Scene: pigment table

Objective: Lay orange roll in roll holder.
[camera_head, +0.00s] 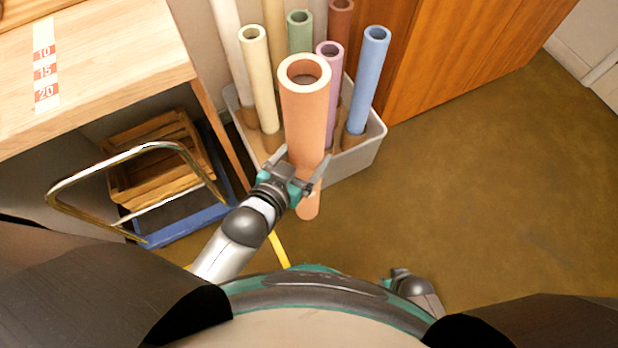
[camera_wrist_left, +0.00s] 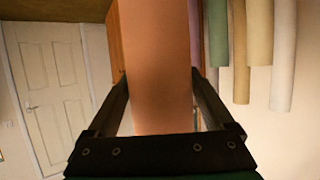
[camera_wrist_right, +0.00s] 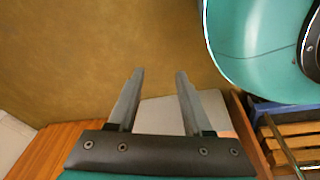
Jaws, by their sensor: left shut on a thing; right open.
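The orange roll (camera_head: 305,115) stands upright in the head view, in front of a pale grey bin of rolls. My left gripper (camera_head: 300,168) is shut on it below its middle, and its lower end shows beneath the fingers. In the left wrist view the orange roll (camera_wrist_left: 158,65) runs between the two fingers of my left gripper (camera_wrist_left: 158,80). My right gripper (camera_wrist_right: 155,75) is open and empty in the right wrist view. In the head view it is low, near my base (camera_head: 405,280). I cannot make out which thing is the roll holder.
The grey bin (camera_head: 355,160) holds several upright rolls, among them a blue roll (camera_head: 368,80) and a cream roll (camera_head: 260,85). A wooden table (camera_head: 110,75) stands at left, with a wooden crate (camera_head: 150,185) and metal handle below. The brown floor (camera_head: 490,180) at right is clear.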

